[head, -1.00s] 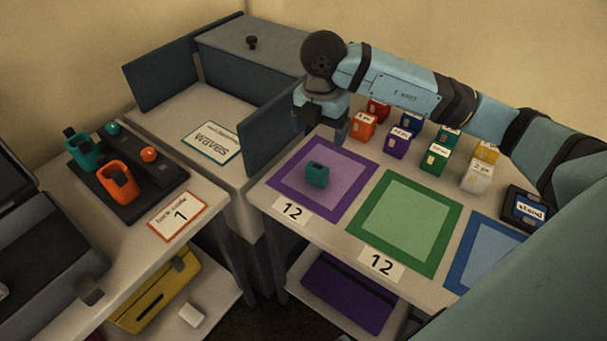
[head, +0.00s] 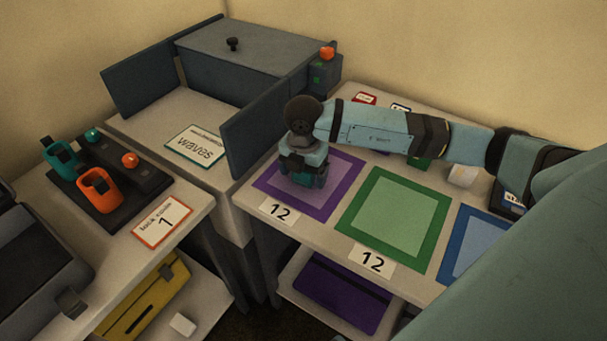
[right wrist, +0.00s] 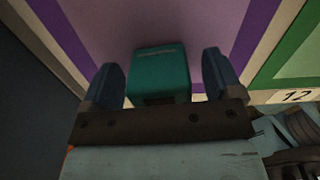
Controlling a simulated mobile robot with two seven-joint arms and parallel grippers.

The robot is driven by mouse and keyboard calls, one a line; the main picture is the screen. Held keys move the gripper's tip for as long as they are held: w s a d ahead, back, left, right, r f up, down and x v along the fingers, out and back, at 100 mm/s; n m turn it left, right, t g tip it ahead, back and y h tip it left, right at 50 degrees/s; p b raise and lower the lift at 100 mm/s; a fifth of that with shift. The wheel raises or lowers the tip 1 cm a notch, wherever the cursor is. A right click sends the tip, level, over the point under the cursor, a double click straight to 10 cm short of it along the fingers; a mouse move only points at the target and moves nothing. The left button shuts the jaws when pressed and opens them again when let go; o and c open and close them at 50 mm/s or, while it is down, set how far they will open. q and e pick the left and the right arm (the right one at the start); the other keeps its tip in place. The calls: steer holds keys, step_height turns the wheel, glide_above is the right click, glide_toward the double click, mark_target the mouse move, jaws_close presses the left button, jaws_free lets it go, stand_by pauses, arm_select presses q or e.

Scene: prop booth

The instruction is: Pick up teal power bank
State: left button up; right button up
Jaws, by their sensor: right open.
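The teal power bank (right wrist: 160,73) stands on the purple mat (head: 333,196). In the right wrist view it sits between the two blue fingers of my right gripper (right wrist: 168,82), with a gap visible on each side. In the head view my right gripper (head: 303,180) is over the mat and hides most of the power bank. My right gripper is open, with its fingers on either side of the power bank. My left gripper is not in view.
A green mat (head: 346,230) and a blue mat (head: 449,270) lie to the right. Number cards (head: 279,211) line the table's front edge. A grey panel (head: 250,130) stands left of the purple mat. A black rack (head: 150,181) with orange and teal items is at left.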

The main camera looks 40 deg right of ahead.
steer(key=c, duration=1)
steer(key=shift+c, duration=0.4)
steer(key=shift+r, duration=0.15)
